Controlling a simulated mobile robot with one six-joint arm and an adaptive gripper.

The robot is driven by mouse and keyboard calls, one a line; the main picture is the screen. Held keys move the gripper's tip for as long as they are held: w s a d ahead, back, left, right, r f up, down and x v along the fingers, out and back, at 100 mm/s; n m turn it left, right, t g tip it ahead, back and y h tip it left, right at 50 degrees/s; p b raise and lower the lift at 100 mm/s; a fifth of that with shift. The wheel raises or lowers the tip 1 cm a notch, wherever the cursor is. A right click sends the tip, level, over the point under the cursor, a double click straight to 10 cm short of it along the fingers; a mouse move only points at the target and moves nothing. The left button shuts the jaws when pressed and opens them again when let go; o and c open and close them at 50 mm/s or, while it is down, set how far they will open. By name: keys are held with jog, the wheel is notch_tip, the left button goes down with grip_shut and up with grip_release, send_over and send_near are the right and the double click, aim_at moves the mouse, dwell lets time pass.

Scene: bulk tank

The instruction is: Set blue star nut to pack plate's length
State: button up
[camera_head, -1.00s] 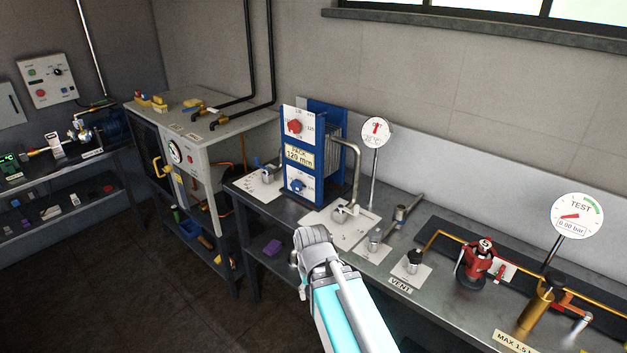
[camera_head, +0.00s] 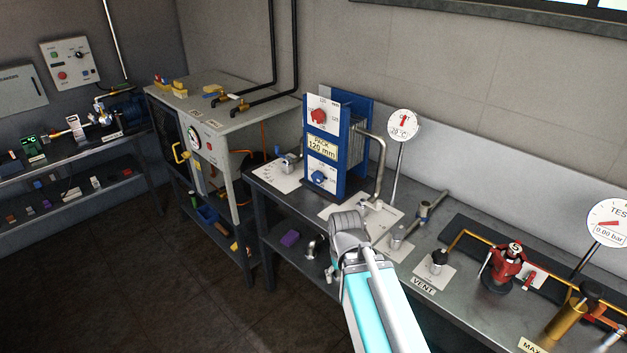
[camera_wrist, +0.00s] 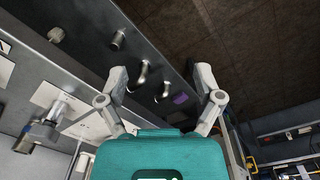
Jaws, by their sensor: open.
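The blue star nut (camera_head: 319,177) sits on the lower white dial of the blue plate pack (camera_head: 361,120) on the bench. A red star nut (camera_head: 319,116) sits on the upper dial. A yellow label (camera_head: 322,147) between them reads "PACK 120 mm". In the head view my arm reaches up in front of the bench, and its end lies below and right of the pack, apart from it. In the wrist view my gripper (camera_wrist: 163,84) is open and empty, with its two fingers spread wide. The star nuts do not show clearly there.
A thermometer dial (camera_head: 403,124) stands right of the pack. A valve with a vent label (camera_head: 423,285), a red pump (camera_head: 505,262) and a pressure gauge (camera_head: 609,222) stand further right. A grey cabinet (camera_head: 240,115) is to the left. The floor (camera_head: 130,270) in front is clear.

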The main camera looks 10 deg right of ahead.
aim_at(315, 178)
jog(key=w+d+f+n+t+h+b, duration=0.1)
jog(key=w+d+f+n+h+b, duration=0.15)
jog(key=w, duration=0.25)
jog(key=w+d+f+n+h+b, duration=0.1)
jog(key=w+n+h+b, duration=0.15)
jog(key=w, duration=0.25)
jog(key=w+a+n+t+h+b, duration=0.2)
jog(key=w+n+b, duration=0.1)
jog(key=w, duration=0.3)
jog(key=w+a+n+t+h+b, duration=0.1)
jog(key=w+a+n+h+b, duration=0.1)
jog(key=w+n, duration=0.3)
jog(key=w+a+r+n+t+h+b, duration=0.1)
jog(key=w+n+b, duration=0.3)
jog(key=w, duration=0.4)
jog(key=shift+w+a+n+t+h, duration=0.2)
jog(key=shift+a+n+t+h, duration=0.3)
jog(key=shift+a+t+h, duration=0.3)
jog(key=w+a+r+n+t+h+b, duration=0.2)
jog(key=w+a+r+n+t+b, duration=0.1)
jog(key=w+a+n, duration=0.4)
jog(key=shift+a+r+t+h, duration=0.2)
jog(key=shift+a+t+h, duration=0.1)
jog(key=shift+a+t, duration=0.25)
jog(key=shift+d, duration=0.15)
jog(key=x, duration=1.4)
